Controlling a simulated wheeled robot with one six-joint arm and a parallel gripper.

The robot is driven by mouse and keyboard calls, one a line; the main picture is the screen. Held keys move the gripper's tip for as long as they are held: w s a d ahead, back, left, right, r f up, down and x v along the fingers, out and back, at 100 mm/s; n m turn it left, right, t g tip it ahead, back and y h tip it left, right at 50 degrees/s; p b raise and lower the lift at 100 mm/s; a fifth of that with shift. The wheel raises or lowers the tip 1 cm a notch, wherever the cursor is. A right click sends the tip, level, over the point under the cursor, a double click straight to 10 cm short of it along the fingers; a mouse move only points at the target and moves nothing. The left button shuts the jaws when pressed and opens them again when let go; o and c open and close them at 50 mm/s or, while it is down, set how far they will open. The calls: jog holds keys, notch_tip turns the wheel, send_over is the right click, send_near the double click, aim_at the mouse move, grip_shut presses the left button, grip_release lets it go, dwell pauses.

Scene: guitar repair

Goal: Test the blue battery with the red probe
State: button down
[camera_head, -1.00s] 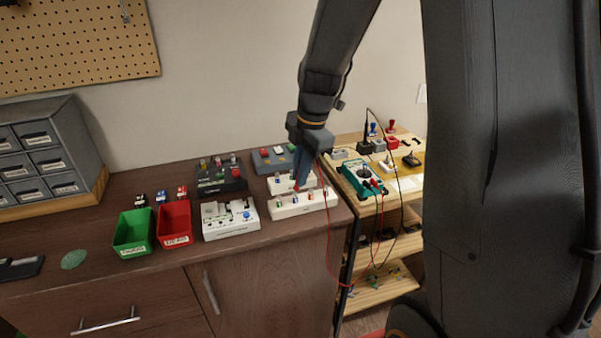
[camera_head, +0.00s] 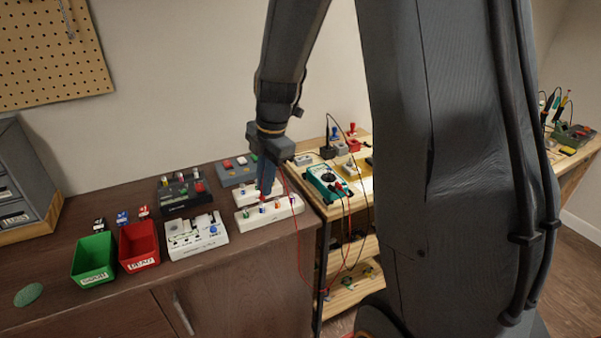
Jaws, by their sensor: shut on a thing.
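My gripper (camera_head: 266,180) points down over a white battery strip (camera_head: 284,215) near the right end of the brown counter. It is shut on the red probe (camera_head: 264,191), which points down at the strip. A red wire runs from the gripper toward the green multimeter (camera_head: 322,183) on the wooden shelf to the right. Several small coloured cells stand in the strip. One that looks blue (camera_head: 262,208) is just below the probe. I cannot tell whether the probe tip touches it. My gripper partly hides a second white strip (camera_head: 247,193) behind.
A green bin (camera_head: 93,262) and a red bin (camera_head: 139,247) stand at the left, with small black, blue and red blocks behind. A white device (camera_head: 197,236), a black holder (camera_head: 183,193) and a grey box (camera_head: 235,174) surround the strips. The counter front is mostly clear.

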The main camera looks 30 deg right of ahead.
dwell(0.7)
jog(key=shift+r+p, duration=2.05)
jog(key=shift+r, duration=1)
jog(key=shift+f, duration=0.1)
